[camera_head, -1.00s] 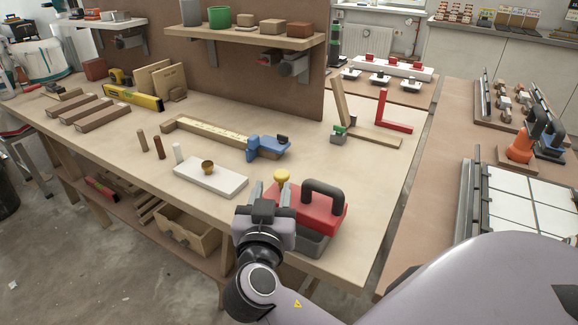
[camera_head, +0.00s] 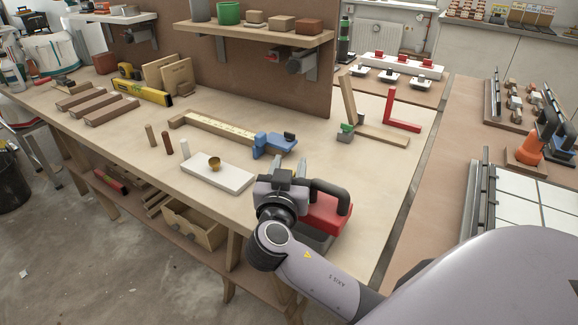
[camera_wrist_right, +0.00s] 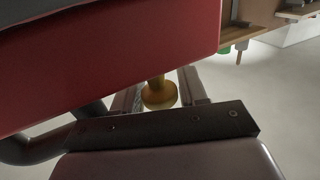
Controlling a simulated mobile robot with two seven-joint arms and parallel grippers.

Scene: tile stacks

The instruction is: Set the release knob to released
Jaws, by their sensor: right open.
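A red tool body (camera_head: 326,213) with a black handle (camera_head: 340,193) and a dark grey base stands near the front edge of the workbench. In the head view, my right gripper (camera_head: 289,171) is over its left side and hides the yellow knob there. In the right wrist view, the red body (camera_wrist_right: 110,60) fills the upper left. A yellow-brass knob (camera_wrist_right: 159,95) on a short stem shows between the two fingers of my right gripper (camera_wrist_right: 162,92), which are open with a gap on each side. The knob's setting cannot be read. My left gripper is not in view.
A white tile (camera_head: 217,175) with a small brass knob lies just left of my right gripper. A blue clamp (camera_head: 272,145) on a wooden bar lies behind. A red square (camera_head: 402,112) stands farther back. The bench right of the red tool is clear.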

